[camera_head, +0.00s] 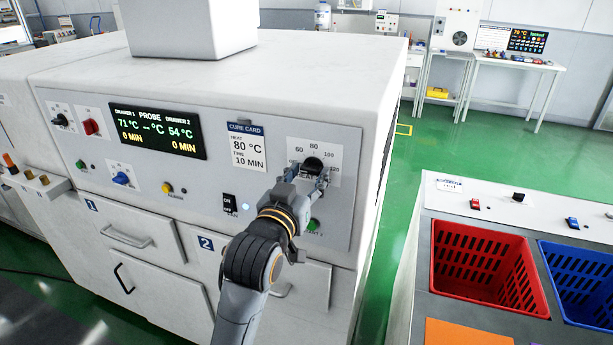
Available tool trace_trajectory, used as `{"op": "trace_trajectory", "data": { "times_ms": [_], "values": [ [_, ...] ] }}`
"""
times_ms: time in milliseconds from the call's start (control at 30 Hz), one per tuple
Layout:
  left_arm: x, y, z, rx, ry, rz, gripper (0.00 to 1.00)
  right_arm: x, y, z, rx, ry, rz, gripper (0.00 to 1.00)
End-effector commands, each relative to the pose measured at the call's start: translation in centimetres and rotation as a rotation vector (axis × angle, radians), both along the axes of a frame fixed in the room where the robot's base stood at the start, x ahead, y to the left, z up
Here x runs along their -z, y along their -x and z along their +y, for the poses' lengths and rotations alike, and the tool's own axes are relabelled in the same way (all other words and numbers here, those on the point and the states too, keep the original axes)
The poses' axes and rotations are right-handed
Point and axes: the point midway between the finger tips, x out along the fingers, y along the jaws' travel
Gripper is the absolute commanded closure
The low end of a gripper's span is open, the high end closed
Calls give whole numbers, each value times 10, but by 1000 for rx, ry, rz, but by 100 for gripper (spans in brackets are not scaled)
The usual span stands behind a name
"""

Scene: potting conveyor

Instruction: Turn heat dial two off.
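A black heat dial (313,164) sits on the right of the white oven's front panel, inside a printed scale marked 60, 80 and 100. My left gripper (306,176) is right at this dial, with its fingers spread to either side of the dial's lower part. The fingers hide part of the dial and its scale, so its pointer setting is not clear. I cannot tell whether the fingers touch the dial. My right gripper is not in view.
The panel has a display (155,130), a cure card (247,148), an ON/OFF switch (229,204) and a green button (313,225) below the dial. Drawer handles (127,238) stick out lower down. A bench with a red crate (480,232) and a blue crate (578,262) stands at right.

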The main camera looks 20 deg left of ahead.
Motion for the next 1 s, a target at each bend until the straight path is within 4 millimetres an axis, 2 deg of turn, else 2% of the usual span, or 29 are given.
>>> {"op": "trace_trajectory", "data": {
  "times_ms": [400, 800, 1000],
  "values": [
    [1, 4, 0, 0, -3, 1, 38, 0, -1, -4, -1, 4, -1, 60],
    [1, 63, 2, 0, -3, 1, 38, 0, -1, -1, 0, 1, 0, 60],
    [0, 75, 3, 0, -2, 1, 38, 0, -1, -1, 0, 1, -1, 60]
  ]
}}
